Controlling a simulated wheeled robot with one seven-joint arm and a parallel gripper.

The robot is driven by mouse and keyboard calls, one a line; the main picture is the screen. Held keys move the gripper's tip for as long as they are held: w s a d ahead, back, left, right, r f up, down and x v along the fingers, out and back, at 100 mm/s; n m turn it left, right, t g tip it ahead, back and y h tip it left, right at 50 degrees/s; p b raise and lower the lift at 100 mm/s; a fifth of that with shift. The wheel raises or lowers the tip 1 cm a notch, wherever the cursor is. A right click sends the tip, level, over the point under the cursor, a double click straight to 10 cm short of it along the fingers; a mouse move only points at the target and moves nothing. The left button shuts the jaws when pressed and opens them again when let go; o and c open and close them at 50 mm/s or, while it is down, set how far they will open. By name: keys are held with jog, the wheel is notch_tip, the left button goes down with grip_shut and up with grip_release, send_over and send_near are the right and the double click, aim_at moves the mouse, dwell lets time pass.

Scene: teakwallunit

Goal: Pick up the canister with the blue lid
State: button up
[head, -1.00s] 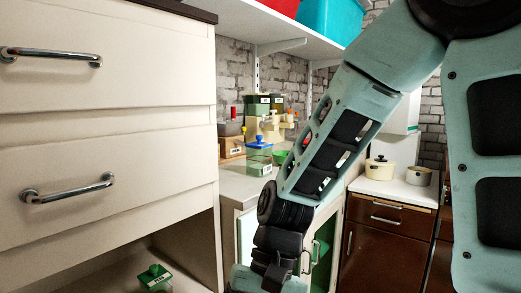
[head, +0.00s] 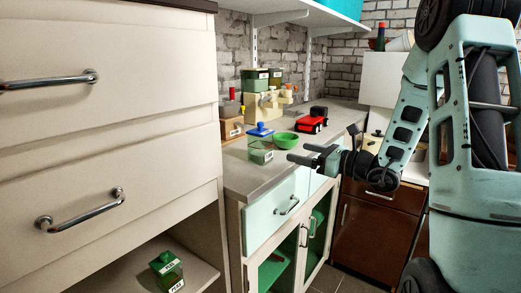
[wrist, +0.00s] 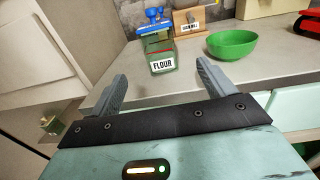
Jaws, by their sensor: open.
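The canister with the blue lid (head: 260,144) stands upright on the grey counter, near its front edge. In the wrist view the canister (wrist: 160,52) is green and clear with a white label reading FLOUR, and its blue lid (wrist: 152,22) is on top. My gripper (head: 299,154) is open and empty in the head view, to the right of the canister and pointing toward it. In the wrist view my gripper's two fingers (wrist: 163,85) are spread wide, with the canister ahead of them, between their directions and untouched.
A green bowl (wrist: 232,44) stands just right of the canister. A wooden box (head: 232,130) is behind it, and a red toy truck (head: 312,120) is farther right. A cream drawer unit (head: 110,130) rises on the left. Another green-lidded canister (head: 166,270) sits on the low shelf.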

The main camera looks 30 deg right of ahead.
aim_at(269, 145)
jog(key=x, duration=0.9)
jog(key=shift+w+a+p, duration=0.1)
jog(key=shift+w+p, duration=0.15)
jog(key=shift+p, duration=0.15)
jog(key=shift+p+x, duration=0.45)
jog(key=shift+x, duration=2.15)
jog(key=shift+f, duration=0.1)
grip_shut()
